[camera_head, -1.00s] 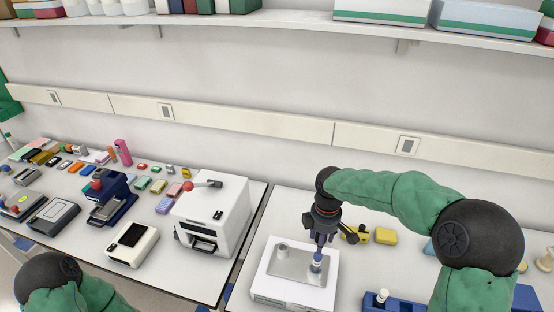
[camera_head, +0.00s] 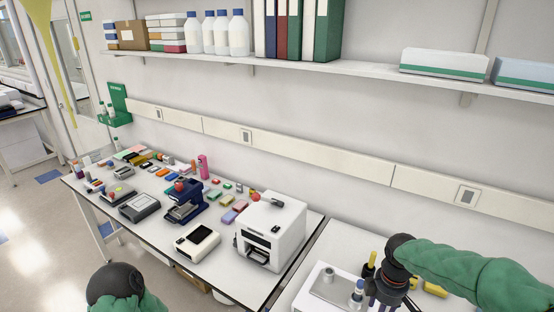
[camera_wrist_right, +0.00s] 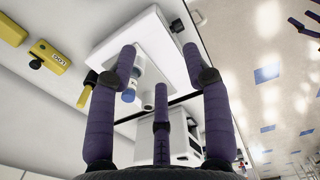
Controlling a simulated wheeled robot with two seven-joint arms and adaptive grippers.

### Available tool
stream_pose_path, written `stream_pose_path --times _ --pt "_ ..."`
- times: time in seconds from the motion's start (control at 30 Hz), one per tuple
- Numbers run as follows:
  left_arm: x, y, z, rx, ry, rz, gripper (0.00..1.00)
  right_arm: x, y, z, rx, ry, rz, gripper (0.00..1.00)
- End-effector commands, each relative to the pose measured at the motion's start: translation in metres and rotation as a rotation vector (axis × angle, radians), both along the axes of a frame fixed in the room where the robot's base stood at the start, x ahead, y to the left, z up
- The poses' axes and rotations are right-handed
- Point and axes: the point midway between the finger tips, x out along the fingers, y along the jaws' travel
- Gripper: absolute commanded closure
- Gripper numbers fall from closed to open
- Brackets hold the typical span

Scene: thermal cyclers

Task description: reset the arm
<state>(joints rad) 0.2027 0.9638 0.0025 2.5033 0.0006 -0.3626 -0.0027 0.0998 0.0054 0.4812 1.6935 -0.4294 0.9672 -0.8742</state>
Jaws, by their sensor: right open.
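My right arm comes in from the right in the head view, and its gripper (camera_head: 384,298) is beside the white block device (camera_head: 318,300), partly cut off by the lower edge. In the right wrist view its purple fingers (camera_wrist_right: 160,68) are spread and hold nothing. A tube with a blue part (camera_head: 357,291) stands on the device, to the left of the gripper; it also shows between the fingers in the wrist view (camera_wrist_right: 129,94). My left arm shows only a black joint and green sleeve at the lower left; its gripper is out of view.
A white thermal cycler (camera_head: 272,231) stands on the left bench's right end. A yellow-and-black object (camera_head: 369,264) is close behind the gripper, and a yellow box (camera_wrist_right: 50,57) lies nearby. A shelf (camera_head: 350,69) with bottles and binders runs above.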

Motion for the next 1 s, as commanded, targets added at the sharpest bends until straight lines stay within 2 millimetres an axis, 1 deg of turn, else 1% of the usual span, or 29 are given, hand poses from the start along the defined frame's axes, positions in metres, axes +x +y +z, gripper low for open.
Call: stream_pose_path --times 0.27,0.37,0.47,0.57,0.67,0.77,0.8,0.87,0.9,0.97,1.0 --pt "0.001 0.0 -0.014 0.0 -0.001 0.0 0.4 0.0 0.018 -0.044 0.044 0.005 -0.051 0.51" --pt "0.001 0.0 -0.02 0.0 -0.001 0.0 0.4 0.0 0.027 -0.064 0.067 0.006 -0.08 0.51" --pt "0.0 0.0 -0.027 0.0 0.0 0.0 0.4 -0.002 0.038 -0.089 0.093 0.01 -0.118 0.51" --pt "0.0 0.0 -0.036 0.0 0.001 0.0 0.4 -0.005 0.051 -0.119 0.125 0.016 -0.167 0.51" --pt "0.0 0.0 -0.048 0.0 0.0 0.0 0.4 -0.011 0.066 -0.155 0.163 0.025 -0.232 0.51" --pt "0.0 0.0 -0.064 0.0 0.0 0.0 0.4 -0.022 0.087 -0.204 0.21 0.045 -0.327 0.51" --pt "0.0 0.0 -0.072 0.0 0.0 0.0 0.4 -0.029 0.097 -0.227 0.231 0.054 -0.375 0.51" --pt "0.0 0.0 -0.084 0.0 0.0 0.0 0.4 -0.04 0.112 -0.261 0.261 0.07 -0.456 0.51" --pt "0.0 0.0 -0.092 0.0 0.0 0.0 0.4 -0.048 0.12 -0.282 0.278 0.081 -0.513 0.51" --pt "0.0 0.0 -0.103 0.0 0.0 0.0 0.4 -0.061 0.133 -0.312 0.301 0.098 -0.601 0.51" --pt "0.0 0.0 -0.11 0.0 0.0 0.0 0.4 -0.071 0.14 -0.331 0.312 0.11 -0.661 0.51"
